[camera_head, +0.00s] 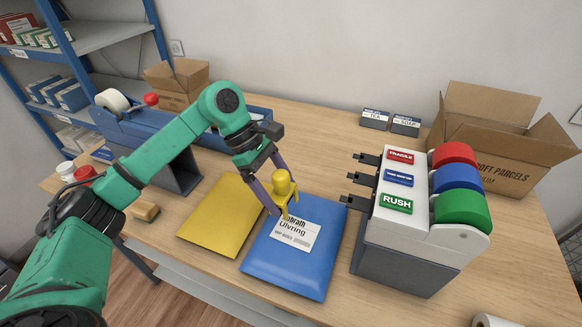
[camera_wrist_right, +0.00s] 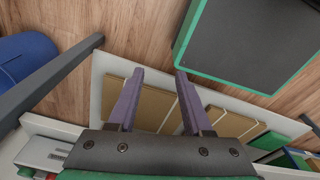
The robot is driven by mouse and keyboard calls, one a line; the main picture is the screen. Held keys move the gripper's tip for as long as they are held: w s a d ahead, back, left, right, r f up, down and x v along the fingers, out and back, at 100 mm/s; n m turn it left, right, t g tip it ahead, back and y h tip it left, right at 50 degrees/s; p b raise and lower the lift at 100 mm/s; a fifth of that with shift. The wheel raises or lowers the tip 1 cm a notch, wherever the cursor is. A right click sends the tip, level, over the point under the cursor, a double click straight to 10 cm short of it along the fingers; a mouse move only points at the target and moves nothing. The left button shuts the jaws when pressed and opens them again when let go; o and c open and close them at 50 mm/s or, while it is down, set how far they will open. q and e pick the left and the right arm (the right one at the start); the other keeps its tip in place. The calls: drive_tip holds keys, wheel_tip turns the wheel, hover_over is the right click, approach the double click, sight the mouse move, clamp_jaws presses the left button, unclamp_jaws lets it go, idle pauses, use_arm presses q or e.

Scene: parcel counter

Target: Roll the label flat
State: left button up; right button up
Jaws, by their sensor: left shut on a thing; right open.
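A blue padded parcel (camera_head: 285,265) lies flat on the counter. A white label (camera_head: 298,233) with printed text, "Ulvring" readable, is on its upper half. My left gripper (camera_head: 279,197) is shut on a yellow roller tool (camera_head: 284,186), which stands over the label's upper left part and hides some of the text. I cannot tell whether the roller presses on the label. My right gripper (camera_wrist_right: 158,75) is open and empty in the right wrist view, pointed down at the floor area away from the parcel.
A yellow parcel (camera_head: 222,215) lies left of the blue one. A label dispenser (camera_head: 410,235) with red, blue and green rolls stands close on the right. An open cardboard box (camera_head: 490,150) is behind it. A stamp-like wooden block (camera_head: 146,211) is at the left edge.

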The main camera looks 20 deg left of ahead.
use_arm(q)
drive_tip(key=shift+w+f, duration=0.15)
drive_tip(key=shift+w, duration=0.25)
drive_tip(key=shift+s+f+b, duration=0.2)
drive_tip(key=shift+f+b, duration=0.05)
drive_tip(key=shift+b, duration=0.05)
drive_tip(key=shift+s+f+b, duration=0.75)
drive_tip(key=shift+s+f, duration=0.1)
drive_tip(key=shift+f, duration=0.05)
drive_tip(key=shift+w+f+b, duration=0.2)
drive_tip(key=shift+f+b, duration=0.4)
drive_tip(key=shift+f, duration=0.65)
drive_tip(key=shift+w+f, duration=0.2)
drive_tip(key=shift+f, duration=0.05)
drive_tip(key=shift+s+r, duration=0.1)
drive_tip(key=shift+s, duration=0.05)
drive_tip(key=shift+w, duration=0.3)
drive_tip(key=shift+w+d, duration=0.1)
drive_tip(key=shift+w, duration=0.5)
use_arm(e)
drive_tip(key=f, duration=0.1)
drive_tip(key=s+f, duration=0.1)
drive_tip(key=f, duration=0.1)
drive_tip(key=shift+s+d+f, duration=0.1)
drive_tip(key=shift+s+f, duration=0.05)
drive_tip(key=shift+s, duration=0.1)
use_arm(q)
drive_tip(key=shift+s, duration=0.1)
